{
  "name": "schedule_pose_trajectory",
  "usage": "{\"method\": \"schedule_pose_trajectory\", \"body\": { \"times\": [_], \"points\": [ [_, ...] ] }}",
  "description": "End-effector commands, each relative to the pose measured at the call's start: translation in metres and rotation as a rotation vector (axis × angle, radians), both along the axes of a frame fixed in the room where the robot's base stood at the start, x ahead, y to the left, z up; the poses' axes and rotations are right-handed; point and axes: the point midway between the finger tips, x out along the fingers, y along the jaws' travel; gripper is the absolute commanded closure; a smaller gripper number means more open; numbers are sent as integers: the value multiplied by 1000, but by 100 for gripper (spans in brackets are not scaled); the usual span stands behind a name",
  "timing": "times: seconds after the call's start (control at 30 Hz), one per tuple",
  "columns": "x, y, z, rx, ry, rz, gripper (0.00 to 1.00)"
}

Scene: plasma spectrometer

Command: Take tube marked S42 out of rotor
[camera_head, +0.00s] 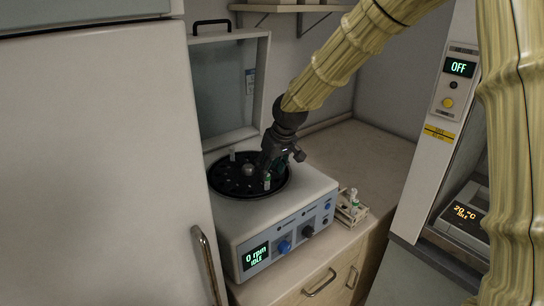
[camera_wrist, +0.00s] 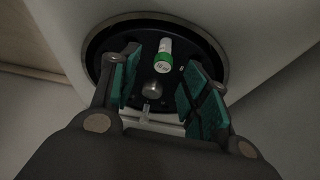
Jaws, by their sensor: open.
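The black round rotor (camera_head: 222,181) sits in the top of the centrifuge (camera_head: 290,207), whose lid is raised. In the wrist view the rotor (camera_wrist: 105,48) shows a tube (camera_wrist: 165,56) with a white top and a green label band; its marking is too small to read surely. A small clear tube (camera_wrist: 147,110) stands near the hub (camera_wrist: 154,90). In the head view a tube with green (camera_head: 267,181) and a pale tube (camera_head: 232,155) stand in the rotor. My gripper (camera_head: 271,171) is over the rotor's right side. Its green-padded fingers (camera_wrist: 160,72) are apart and empty, with the green-banded tube seen between them.
The raised lid (camera_head: 226,85) stands behind the rotor. A small rack with tubes (camera_head: 352,205) is on the counter to the right of the centrifuge. The centrifuge display (camera_head: 256,257) reads 0 rpm, IDLE. A large white cabinet (camera_head: 95,170) stands at left. The counter behind the rack is clear.

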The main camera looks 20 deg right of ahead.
Motion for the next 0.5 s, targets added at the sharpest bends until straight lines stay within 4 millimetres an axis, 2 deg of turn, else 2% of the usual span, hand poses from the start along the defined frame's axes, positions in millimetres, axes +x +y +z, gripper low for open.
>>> {"method": "schedule_pose_trajectory", "body": {
  "times": [0.3, 0.5],
  "points": [
    [13, 5, -30, -1, 0, 2, 54],
    [18, 8, -43, -1, -1, 3, 54]
  ]
}}
